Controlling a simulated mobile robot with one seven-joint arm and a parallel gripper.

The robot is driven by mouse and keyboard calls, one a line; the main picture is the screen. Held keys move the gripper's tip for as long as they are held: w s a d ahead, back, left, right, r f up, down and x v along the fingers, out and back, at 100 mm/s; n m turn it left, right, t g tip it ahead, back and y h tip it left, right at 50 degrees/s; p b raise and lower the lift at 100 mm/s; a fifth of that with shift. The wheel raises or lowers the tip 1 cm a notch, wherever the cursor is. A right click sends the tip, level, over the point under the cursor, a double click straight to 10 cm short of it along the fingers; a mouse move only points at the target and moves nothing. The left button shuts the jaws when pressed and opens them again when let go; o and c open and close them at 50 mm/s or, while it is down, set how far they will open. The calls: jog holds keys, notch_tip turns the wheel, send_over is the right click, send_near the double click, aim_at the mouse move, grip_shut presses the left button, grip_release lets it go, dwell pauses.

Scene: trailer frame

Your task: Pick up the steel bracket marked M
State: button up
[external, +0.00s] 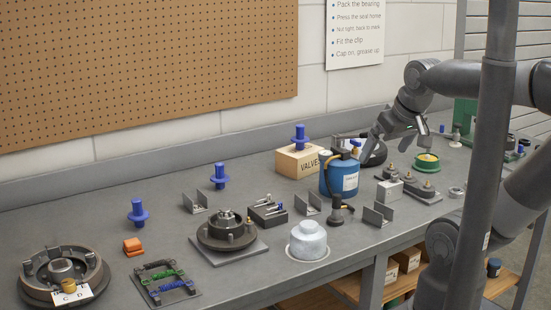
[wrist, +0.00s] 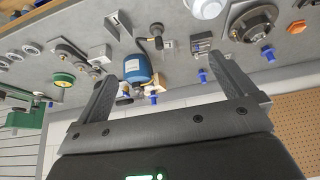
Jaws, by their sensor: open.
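Several grey steel L-shaped brackets stand on the bench. In the external view one is left of centre (external: 195,203), one is in the middle (external: 308,205) and one is at the right, near the front edge (external: 378,215). My gripper (external: 396,147) is open and empty, above the back right of the bench, apart from the brackets. Its two spread fingers show in the wrist view (wrist: 165,70).
A blue canister (external: 340,176) and a wooden valve box (external: 297,160) stand near the middle. A hub on a plate (external: 228,238), a pale dome (external: 308,240) and a brake drum (external: 62,275) occupy the left and front. Bare bench lies between the objects.

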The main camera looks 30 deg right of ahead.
dwell(0.3)
jog(key=c, duration=0.6)
jog(key=shift+c, duration=0.2)
jog(key=w+a+r, duration=0.2)
jog(key=w, duration=0.5)
jog(key=w+a+r, duration=0.1)
jog(key=w+a, duration=0.1)
jog(key=w, duration=0.5)
jog(key=g, duration=0.1)
send_over(196, 206)
jog(key=s, duration=0.4)
notch_tip(196, 206, down, 18)
jog(key=x, duration=1)
